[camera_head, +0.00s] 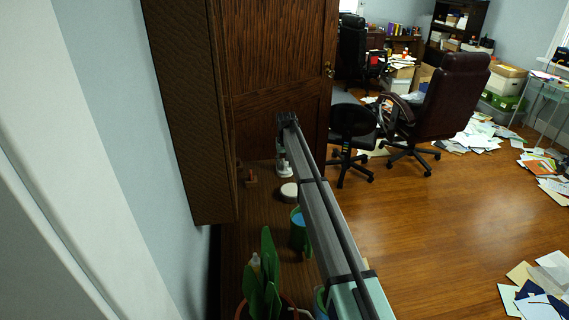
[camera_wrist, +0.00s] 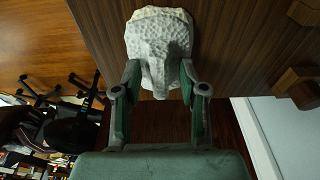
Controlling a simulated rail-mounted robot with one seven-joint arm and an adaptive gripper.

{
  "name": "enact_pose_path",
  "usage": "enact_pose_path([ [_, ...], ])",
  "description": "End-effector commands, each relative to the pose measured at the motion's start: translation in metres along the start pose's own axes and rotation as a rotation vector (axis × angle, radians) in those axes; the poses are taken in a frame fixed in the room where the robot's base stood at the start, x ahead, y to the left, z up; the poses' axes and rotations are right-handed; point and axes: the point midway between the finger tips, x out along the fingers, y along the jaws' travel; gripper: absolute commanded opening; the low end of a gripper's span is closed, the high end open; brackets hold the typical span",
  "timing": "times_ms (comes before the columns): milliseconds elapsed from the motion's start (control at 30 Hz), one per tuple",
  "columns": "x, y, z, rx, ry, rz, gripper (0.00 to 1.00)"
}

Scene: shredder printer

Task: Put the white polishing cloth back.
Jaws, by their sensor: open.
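A white, dimpled, crumpled-looking piece that appears to be the white polishing cloth (camera_wrist: 159,38) is at the top middle of the wrist view, against the dark wood surface. My gripper (camera_wrist: 160,77) is open, with one finger on each side of the cloth's lower part. I cannot tell whether the fingers touch it. In the head view, a small white item (camera_head: 284,170) stands on the wooden top below the end of my arm; it may be the same cloth. My fingers are not clear in that view.
A round whitish object (camera_head: 289,191), a green cup (camera_head: 299,230) and a leafy plant (camera_head: 264,280) stand along the wooden top. A small wooden piece (camera_head: 250,177) is near the wall. Open floor (camera_head: 430,240) lies right.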

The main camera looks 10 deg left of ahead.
Motion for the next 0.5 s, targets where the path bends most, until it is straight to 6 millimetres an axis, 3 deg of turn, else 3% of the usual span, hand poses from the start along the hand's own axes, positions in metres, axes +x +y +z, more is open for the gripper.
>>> enact_pose_path([
  [167, -0.012, 0.0, 0.0, 0.0, 0.002, 0.0, 0.42],
  [500, -0.074, 0.0, -0.001, 0.0, 0.003, 0.0, 0.42],
])
